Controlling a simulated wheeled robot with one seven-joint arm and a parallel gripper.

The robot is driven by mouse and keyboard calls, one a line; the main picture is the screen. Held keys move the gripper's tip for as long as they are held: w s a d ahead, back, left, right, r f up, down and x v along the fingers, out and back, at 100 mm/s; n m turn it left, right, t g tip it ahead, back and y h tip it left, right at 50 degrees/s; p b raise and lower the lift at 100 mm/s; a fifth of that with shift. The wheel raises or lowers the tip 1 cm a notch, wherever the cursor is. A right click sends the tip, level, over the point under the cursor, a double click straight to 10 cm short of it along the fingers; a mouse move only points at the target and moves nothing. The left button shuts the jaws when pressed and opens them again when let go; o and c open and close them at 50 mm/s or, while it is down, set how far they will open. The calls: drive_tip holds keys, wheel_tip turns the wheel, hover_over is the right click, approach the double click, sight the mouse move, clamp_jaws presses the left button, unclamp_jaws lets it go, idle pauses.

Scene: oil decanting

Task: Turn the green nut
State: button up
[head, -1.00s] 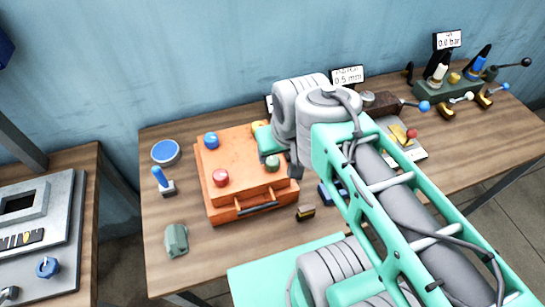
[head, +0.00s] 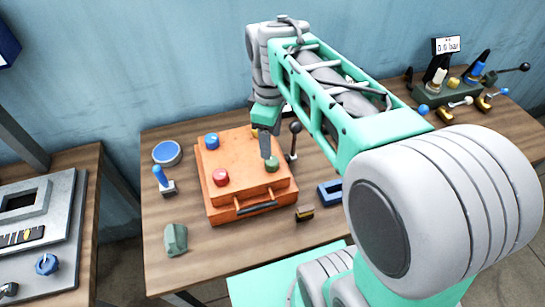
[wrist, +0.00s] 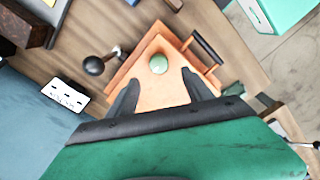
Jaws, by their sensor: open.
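The green nut (head: 272,164) is a small round knob on the right part of the top of an orange case (head: 225,158). In the wrist view the green nut (wrist: 158,64) shows whole, ahead of the fingertips and roughly centred between them. My gripper (head: 265,150) points down over the case, right by the nut in the head view. In the wrist view my gripper (wrist: 158,80) is open with nothing between its fingers. The nut appears apart from both fingers; the exact height gap cannot be told.
A red knob (head: 220,177) and a blue knob (head: 211,141) stand on the same case. A black-balled lever (head: 295,128) rises just right of the case. A blue block (head: 330,193) and a small yellow-black block (head: 305,213) lie to the right.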

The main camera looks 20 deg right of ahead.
sight(272, 160)
drive_tip(key=shift+d+f, duration=0.15)
drive_tip(key=shift+f, duration=0.05)
wheel_tip(272, 160, down, 7)
drive_tip(key=shift+f+p, duration=0.2)
drive_tip(key=shift+p, duration=0.45)
drive_tip(key=shift+c, duration=0.2)
